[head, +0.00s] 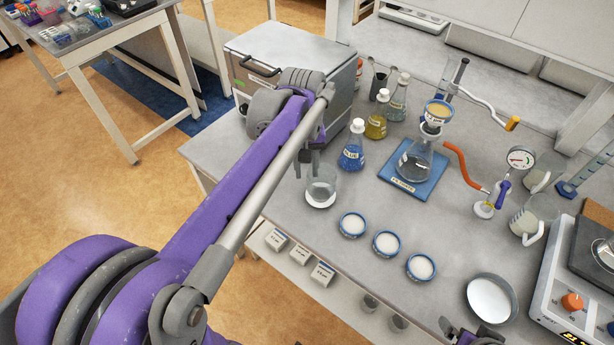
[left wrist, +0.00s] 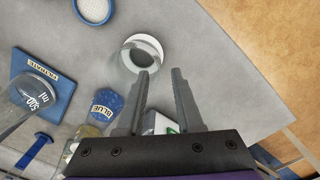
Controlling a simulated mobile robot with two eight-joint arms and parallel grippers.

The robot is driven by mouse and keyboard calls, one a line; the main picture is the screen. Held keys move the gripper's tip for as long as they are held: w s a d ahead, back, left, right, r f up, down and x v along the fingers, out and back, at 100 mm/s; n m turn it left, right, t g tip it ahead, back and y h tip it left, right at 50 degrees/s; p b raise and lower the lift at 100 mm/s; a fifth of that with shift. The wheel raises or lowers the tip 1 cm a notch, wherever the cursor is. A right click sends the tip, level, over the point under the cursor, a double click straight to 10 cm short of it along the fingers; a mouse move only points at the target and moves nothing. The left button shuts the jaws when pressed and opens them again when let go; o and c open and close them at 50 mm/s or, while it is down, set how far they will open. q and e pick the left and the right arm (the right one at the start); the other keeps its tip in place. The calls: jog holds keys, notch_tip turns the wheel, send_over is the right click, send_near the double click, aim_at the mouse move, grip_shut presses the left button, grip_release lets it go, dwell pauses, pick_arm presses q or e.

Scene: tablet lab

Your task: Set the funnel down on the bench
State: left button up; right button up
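The funnel (head: 437,113), a round cup with a blue band and tan contents, sits on the neck of a clear flask (head: 415,163) in the head view. The flask stands on a blue mat labelled FILTRATE (head: 398,183). My left gripper (head: 309,166) is well to the left of the funnel, just above a glass beaker (head: 321,188). In the left wrist view my left gripper (left wrist: 160,72) has its fingers apart with nothing between them. A dark part at the head view's bottom edge seems to be my right gripper (head: 463,334); its fingers are not clear.
Blue (head: 352,150) and yellow (head: 376,124) stoppered flasks stand behind the beaker. Several white-filled dishes (head: 386,244) lie in front. A red hose (head: 462,165), a gauge (head: 520,158) and a hotplate (head: 565,285) are at the right. Bare bench (head: 300,228) shows near the front left.

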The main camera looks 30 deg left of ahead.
pick_arm(q)
notch_tip(320, 180, up, 7)
jog(key=s+d+f+m+t, duration=0.1)
jog(key=s+d+f+m, duration=0.1)
jog(key=s+d+f, duration=0.1)
jog(key=s+d+f+m+t, duration=0.2)
jog(key=s+d+f+m, duration=0.1)
jog(key=s+f, duration=0.2)
jog(key=s+d+f+m+t, duration=0.2)
jog(key=s+d+f, duration=0.1)
jog(key=f, duration=0.3)
jog(key=shift+s+d+f+m, duration=0.1)
jog(key=shift+s+d+m, duration=0.3)
jog(key=shift+s, duration=0.2)
